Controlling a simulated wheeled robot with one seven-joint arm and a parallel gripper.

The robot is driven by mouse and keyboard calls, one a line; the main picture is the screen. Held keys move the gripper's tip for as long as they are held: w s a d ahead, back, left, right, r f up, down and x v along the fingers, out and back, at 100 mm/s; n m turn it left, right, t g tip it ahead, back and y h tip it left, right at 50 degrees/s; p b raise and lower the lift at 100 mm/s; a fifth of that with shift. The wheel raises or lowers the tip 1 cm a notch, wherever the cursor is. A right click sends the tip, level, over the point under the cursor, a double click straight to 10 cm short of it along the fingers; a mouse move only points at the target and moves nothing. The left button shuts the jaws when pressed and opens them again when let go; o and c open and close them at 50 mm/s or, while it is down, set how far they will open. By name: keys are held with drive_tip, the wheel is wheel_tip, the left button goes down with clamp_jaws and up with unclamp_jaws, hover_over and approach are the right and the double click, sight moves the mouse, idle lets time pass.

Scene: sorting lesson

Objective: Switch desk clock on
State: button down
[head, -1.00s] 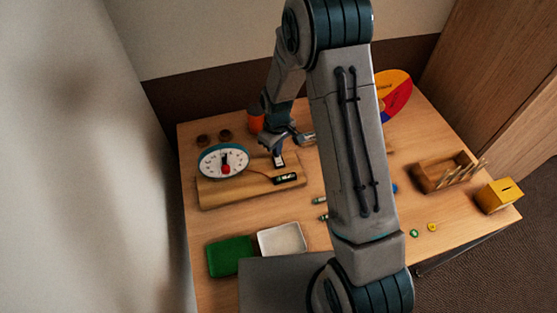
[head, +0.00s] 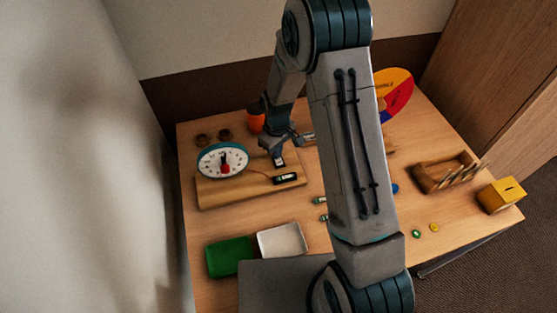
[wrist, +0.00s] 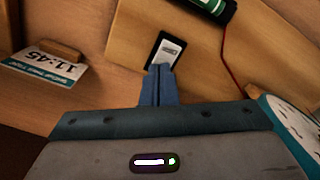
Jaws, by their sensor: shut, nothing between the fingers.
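The desk clock (head: 222,160) has a white face and teal rim and stands on a wooden board (head: 225,195). It also shows at the right edge of the wrist view (wrist: 290,122). A switch (wrist: 170,50) with a black plate and white rocker sits on the board, right of the clock in the head view (head: 279,163). A green-and-black battery (head: 286,179) lies near it, with a red wire running past. My gripper (wrist: 160,70) is shut and empty, its tips at the switch's near edge. I cannot tell whether they touch it.
Green (head: 230,257) and white (head: 282,240) trays lie in front of the board. A wooden rack (head: 440,172) and yellow box (head: 500,195) stand at the right. My arm hides the middle of the table.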

drive_tip(key=shift+r+p, duration=2)
drive_tip(key=shift+r, duration=1.5)
drive_tip(key=s+d+r+m+t, duration=0.1)
drive_tip(key=s+d+r+m, duration=0.2)
drive_tip(key=r, duration=0.6)
drive_tip(key=s+d+r+m+t, duration=0.1)
drive_tip(key=s+d+r, duration=0.2)
drive_tip(key=s+r, duration=0.35)
drive_tip(key=s+d+r+m+t, duration=0.1)
drive_tip(key=s+d+r+m, duration=0.3)
drive_tip(key=s+r, duration=0.5)
drive_tip(key=s, duration=0.3)
drive_tip(key=shift+s+d, duration=0.2)
drive_tip(key=shift+s, duration=0.15)
